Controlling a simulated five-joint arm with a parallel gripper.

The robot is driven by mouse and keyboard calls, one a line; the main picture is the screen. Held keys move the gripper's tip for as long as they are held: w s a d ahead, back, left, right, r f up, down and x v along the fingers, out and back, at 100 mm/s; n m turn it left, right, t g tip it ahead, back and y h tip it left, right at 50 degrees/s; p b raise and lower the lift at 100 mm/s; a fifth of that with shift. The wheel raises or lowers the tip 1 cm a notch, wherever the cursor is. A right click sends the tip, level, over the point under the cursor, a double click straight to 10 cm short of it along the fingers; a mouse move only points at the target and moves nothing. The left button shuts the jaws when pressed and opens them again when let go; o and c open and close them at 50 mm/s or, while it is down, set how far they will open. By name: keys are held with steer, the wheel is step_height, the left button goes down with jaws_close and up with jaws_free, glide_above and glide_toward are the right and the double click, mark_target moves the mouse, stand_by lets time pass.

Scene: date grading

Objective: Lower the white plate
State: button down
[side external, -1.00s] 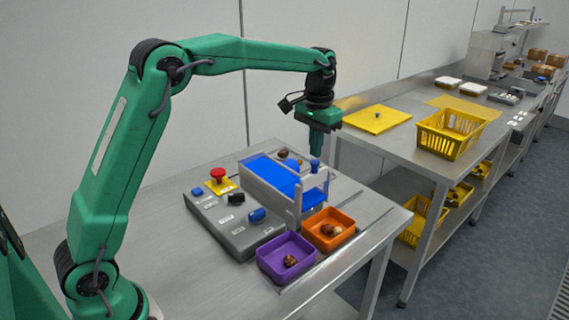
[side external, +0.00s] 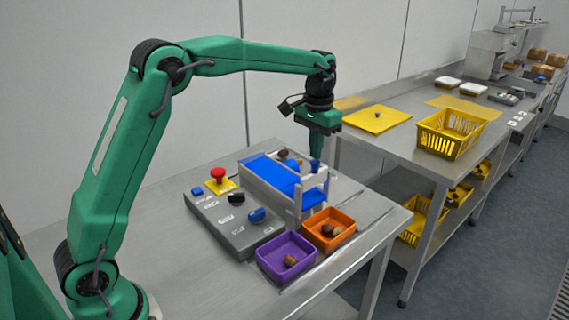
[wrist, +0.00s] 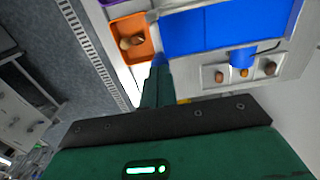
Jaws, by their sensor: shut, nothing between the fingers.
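The white plate (side external: 313,183) stands upright in the post frame at the near end of the blue belt (side external: 270,175). A blue knob (side external: 315,167) shows at its top. My gripper (side external: 316,157) points straight down, shut and empty, with its tips right at the knob. In the wrist view the shut fingers (wrist: 157,74) reach toward the blue knob and hide part of it. I cannot tell whether they touch it. How high the plate sits above the belt is hard to see.
An orange tray (side external: 343,218) and a purple tray (side external: 272,272), both with dates, sit beyond the belt's end. A control box (side external: 231,232) with knobs and a red stop button (side external: 217,173) stand to the left. A yellow basket (side external: 424,139) is on the back table.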

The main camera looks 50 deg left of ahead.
mark_target(315, 162)
steer(key=shift+f, duration=2.55)
steer(key=shift+r, duration=3.55)
